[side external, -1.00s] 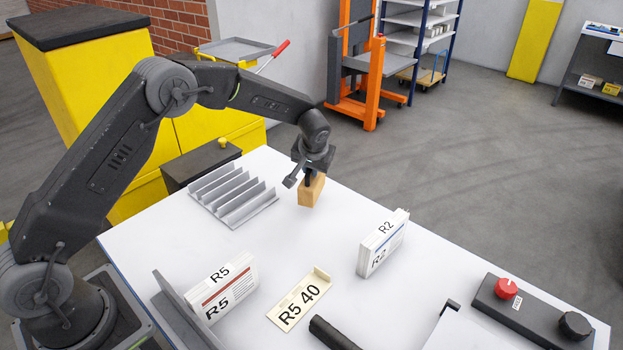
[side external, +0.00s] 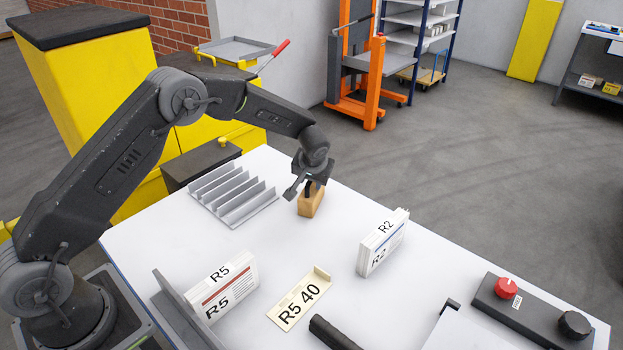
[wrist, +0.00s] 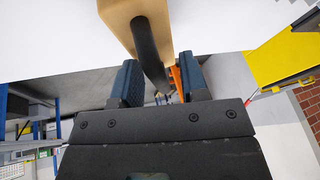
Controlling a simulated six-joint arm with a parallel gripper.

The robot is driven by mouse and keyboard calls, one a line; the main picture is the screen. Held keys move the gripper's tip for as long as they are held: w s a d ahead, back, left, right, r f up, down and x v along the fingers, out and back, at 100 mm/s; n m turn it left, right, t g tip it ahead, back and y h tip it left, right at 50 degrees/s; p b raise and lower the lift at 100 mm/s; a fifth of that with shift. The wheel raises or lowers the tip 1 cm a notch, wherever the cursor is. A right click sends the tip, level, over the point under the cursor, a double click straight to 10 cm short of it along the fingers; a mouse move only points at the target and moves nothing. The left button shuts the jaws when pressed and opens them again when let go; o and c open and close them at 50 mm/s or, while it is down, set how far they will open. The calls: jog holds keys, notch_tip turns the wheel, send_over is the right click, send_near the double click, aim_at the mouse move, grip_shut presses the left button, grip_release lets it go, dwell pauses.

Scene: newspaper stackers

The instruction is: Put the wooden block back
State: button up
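The wooden block (side external: 311,201) is light tan, with a dark rod-like handle (wrist: 150,45) on it. It appears to stand on the white table, just right of the grey slotted rack. My gripper (side external: 311,183) is directly above the block. In the wrist view my gripper (wrist: 160,80) has its two dark fingers apart, one on each side of the handle. A gap shows between the handle and the right finger; the handle looks close to the left finger, and contact there is unclear. The block's underside is hidden.
The grey slotted rack (side external: 234,194) is empty. White stacks marked R5 (side external: 225,287) and R2 (side external: 382,243) stand on the table (side external: 330,240), with a cream R5 40 card holder (side external: 300,299) between them. A control box with a red knob (side external: 506,288) is at right.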

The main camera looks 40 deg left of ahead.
jog(key=shift+r, duration=0.1)
jog(key=v, duration=1.2)
jog(key=shift+r, duration=0.15)
jog(key=s+r+m+h, duration=0.1)
jog(key=s+r, duration=1.2)
jog(key=s, duration=0.1)
jog(key=s+d+m+t+h, duration=0.1)
jog(key=s+m+t+h, duration=0.1)
jog(key=s, duration=1.8)
jog(key=shift+s+r+m+h, duration=0.2)
jog(key=shift+s+m+h, duration=0.1)
jog(key=shift+s+m, duration=0.15)
